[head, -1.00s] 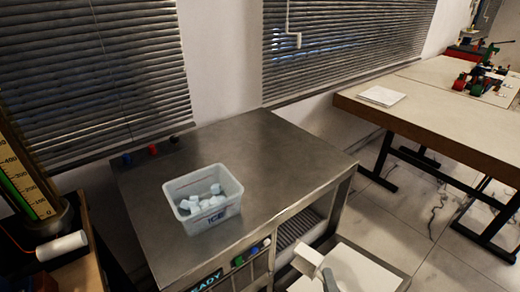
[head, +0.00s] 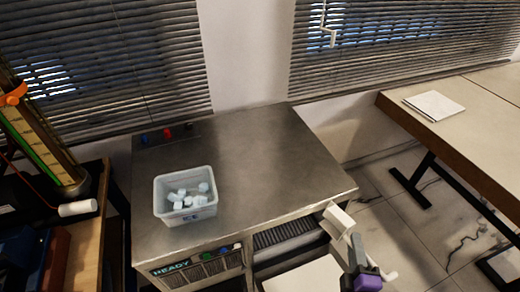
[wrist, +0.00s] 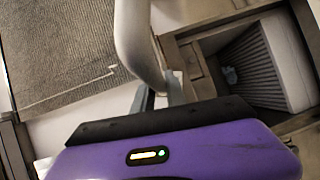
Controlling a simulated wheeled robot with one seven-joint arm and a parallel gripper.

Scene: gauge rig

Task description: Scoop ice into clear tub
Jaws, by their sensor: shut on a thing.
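The clear tub (head: 160,204) stands upright on the steel counter top, with several pale ice cubes (head: 180,198) inside. My gripper (head: 352,248), with its purple body, is at the lower right of the head view, beside the counter's front right corner. It is shut on a white scoop (head: 337,217), whose head is raised near the counter edge. In the wrist view the scoop (wrist: 138,45) is a pale curved shape beyond my gripper (wrist: 158,98). I cannot tell whether the scoop holds ice.
The steel ice machine (head: 265,165) has a lit READY panel and an open front bay. The wrist view shows a ribbed bin (wrist: 265,70) with a small bluish lump inside. A table (head: 440,135) stands right; a gauge stand (head: 40,135) stands left. The counter right of the tub is clear.

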